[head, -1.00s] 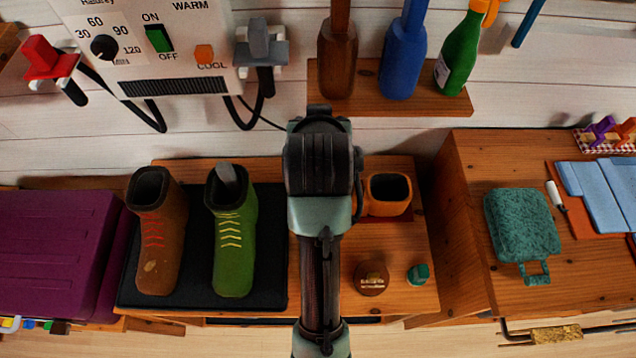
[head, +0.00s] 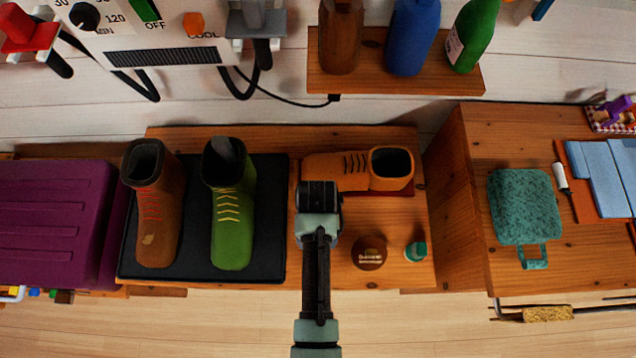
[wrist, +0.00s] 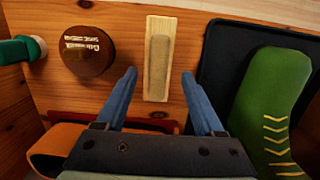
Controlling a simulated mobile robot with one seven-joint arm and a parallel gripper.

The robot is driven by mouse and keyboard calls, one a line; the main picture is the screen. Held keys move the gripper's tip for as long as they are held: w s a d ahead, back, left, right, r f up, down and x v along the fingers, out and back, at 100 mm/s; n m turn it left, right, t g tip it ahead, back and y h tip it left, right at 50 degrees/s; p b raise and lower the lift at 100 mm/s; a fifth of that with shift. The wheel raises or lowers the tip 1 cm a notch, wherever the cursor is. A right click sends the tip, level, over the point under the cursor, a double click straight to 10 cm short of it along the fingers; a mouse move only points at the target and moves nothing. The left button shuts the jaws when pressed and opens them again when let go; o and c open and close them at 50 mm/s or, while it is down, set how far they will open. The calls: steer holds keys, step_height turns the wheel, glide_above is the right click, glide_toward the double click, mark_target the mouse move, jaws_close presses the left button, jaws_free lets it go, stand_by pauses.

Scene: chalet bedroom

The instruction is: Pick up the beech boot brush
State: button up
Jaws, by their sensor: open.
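The beech boot brush (wrist: 148,75) shows in the wrist view as a pale wooden block with a grey strip along its middle. It lies on the wooden bench top, long side pointing away from my gripper. My gripper (wrist: 159,74) is open, its two blue fingers apart. In the picture the fingertips are on either side of the brush's near part, with nothing held between them; I cannot tell their height above the bench. In the head view my arm hides the brush, and the fingers cannot be made out below my wrist.
A brown round tin (head: 369,252) and a small green-capped item (head: 415,251) stand close by. The black mat (head: 270,225) with a brown boot (head: 152,205) and green boot (head: 231,210) is left. A shelf with bottles (head: 395,65) is above.

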step_height(320, 180, down, 5)
steer(key=shift+d, duration=0.1)
stand_by(0.3)
jaws_close()
